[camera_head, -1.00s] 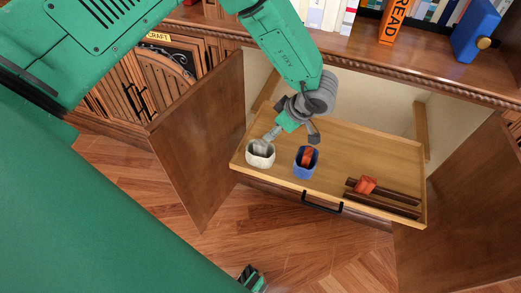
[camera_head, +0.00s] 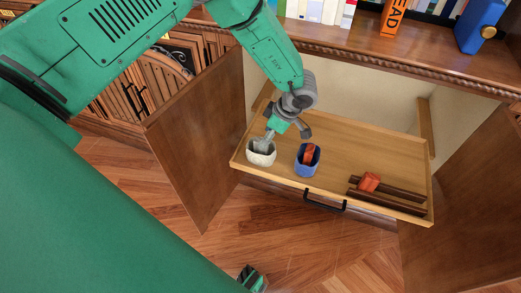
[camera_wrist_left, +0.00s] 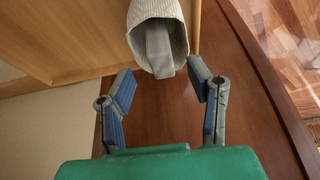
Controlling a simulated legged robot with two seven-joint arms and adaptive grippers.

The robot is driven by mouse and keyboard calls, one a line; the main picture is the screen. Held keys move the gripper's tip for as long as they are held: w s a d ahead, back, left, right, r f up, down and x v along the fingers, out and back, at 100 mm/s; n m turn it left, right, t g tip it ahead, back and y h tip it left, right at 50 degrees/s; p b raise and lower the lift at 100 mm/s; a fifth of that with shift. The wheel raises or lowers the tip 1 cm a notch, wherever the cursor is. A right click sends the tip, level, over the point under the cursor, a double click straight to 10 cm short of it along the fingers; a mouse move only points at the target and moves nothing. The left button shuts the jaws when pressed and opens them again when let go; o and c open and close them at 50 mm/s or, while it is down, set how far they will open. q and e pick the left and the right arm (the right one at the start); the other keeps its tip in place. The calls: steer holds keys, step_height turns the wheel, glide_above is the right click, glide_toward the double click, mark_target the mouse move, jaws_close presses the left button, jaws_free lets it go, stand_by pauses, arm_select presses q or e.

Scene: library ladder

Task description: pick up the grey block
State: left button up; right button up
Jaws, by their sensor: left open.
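The grey block (camera_wrist_left: 160,50) stands inside a white ribbed cup (camera_wrist_left: 172,12), seen through the cup's mouth in the left wrist view. In the head view the white cup (camera_head: 261,159) stands at the left end of the open drawer, with grey (camera_head: 262,145) showing at its mouth. My left gripper (camera_head: 286,137) is above the drawer, just right of and above the cup. Its fingers (camera_wrist_left: 164,88) are spread and empty, with the block and cup mouth between and beyond their tips.
A blue cup (camera_head: 307,167) with a red block (camera_head: 309,152) stands right of the white cup. Another red block (camera_head: 369,182) rests on dark rails at the right of the drawer (camera_head: 385,150). Open cabinet doors (camera_head: 198,140) flank the drawer. A bookshelf ledge overhangs behind.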

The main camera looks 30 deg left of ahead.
mark_target(260, 140)
arm_select(q)
steer(key=b+x, duration=0.1)
steer(key=x, duration=0.2)
steer(key=shift+s+f, duration=0.1)
steer(key=shift+f, duration=0.15)
steer(key=shift+a+f, duration=0.2)
steer(key=shift+a, duration=0.35)
steer(key=shift+c, duration=0.5)
jaws_close()
steer(key=shift+d, duration=0.35)
steer(key=shift+r, duration=0.2)
steer(key=r+p, duration=0.1)
steer(key=r, duration=0.4)
steer(key=r+p, duration=0.1)
steer(key=r, duration=0.2)
steer(key=shift+a+r+p, duration=0.25)
steer(key=shift+r+p, duration=0.05)
steer(key=shift+p, duration=0.05)
steer(key=shift+d+r, duration=0.2)
steer(key=shift+r, duration=0.45)
arm_select(e)
steer(key=shift+d+r, duration=0.25)
steer(key=shift+r, duration=0.45)
